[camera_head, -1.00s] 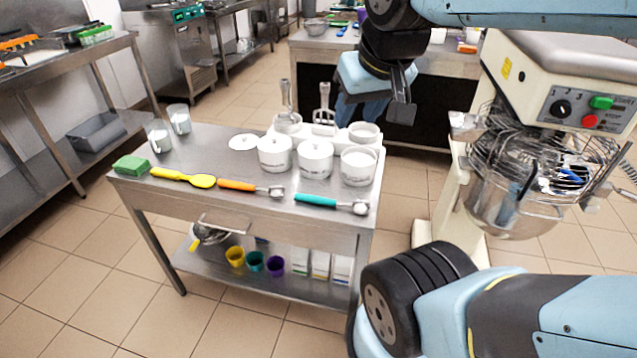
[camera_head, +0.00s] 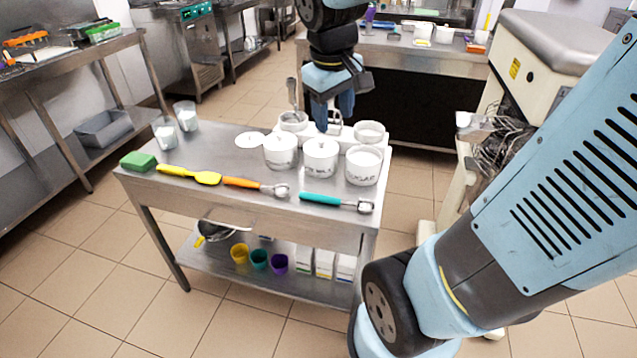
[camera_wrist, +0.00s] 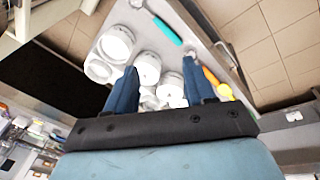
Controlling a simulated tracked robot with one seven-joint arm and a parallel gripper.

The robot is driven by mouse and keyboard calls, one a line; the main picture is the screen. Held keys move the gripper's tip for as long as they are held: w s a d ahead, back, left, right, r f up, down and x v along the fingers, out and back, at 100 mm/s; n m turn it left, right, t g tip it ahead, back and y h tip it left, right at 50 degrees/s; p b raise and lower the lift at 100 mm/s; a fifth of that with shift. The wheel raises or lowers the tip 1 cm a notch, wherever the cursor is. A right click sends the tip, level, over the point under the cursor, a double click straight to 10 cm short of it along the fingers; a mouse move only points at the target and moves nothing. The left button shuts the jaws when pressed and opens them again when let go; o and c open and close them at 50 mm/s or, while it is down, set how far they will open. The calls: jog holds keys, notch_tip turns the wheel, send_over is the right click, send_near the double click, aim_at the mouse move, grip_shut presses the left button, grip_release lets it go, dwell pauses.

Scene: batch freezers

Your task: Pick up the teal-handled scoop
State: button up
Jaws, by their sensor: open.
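The teal-handled scoop (camera_head: 336,202) lies near the front right edge of the steel table (camera_head: 170,210), its metal bowl pointing right. In the wrist view the scoop (camera_wrist: 165,30) shows at the top, beyond my fingertips. My gripper (camera_head: 338,118) is open and empty in the head view, above the back of the table by the white pots. In the wrist view my gripper (camera_wrist: 162,78) shows its two blue fingers spread apart, with pots seen between them. The scoop is not touched by the gripper.
An orange-handled scoop (camera_head: 255,186), a yellow spatula (camera_head: 190,175) and a green sponge (camera_head: 138,161) lie along the front edge. A mixer machine (camera_head: 535,50) stands at the right.

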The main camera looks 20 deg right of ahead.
jog(key=w+a+f+n+g+h, duration=0.1)
jog(key=w+f+n+g, duration=0.25)
jog(key=w+f, duration=0.4)
jog(key=n+g+h, duration=0.1)
jog(key=n, duration=0.3)
send_near(322, 196)
jog(key=x, duration=0.3)
jog(key=shift+s+f+g, duration=0.25)
jog(key=shift+s+f, duration=0.05)
jog(key=shift+f, duration=0.05)
jog(key=shift+w+d+x, duration=0.1)
jog(key=shift+w+x, duration=0.05)
jog(key=shift+x, duration=1.15)
jog(key=shift+w+d+x, duration=0.1)
jog(key=shift+w+x, duration=0.1)
jog(key=shift+x, duration=1.15)
jog(key=shift+c, duration=0.4)
grip_shut()
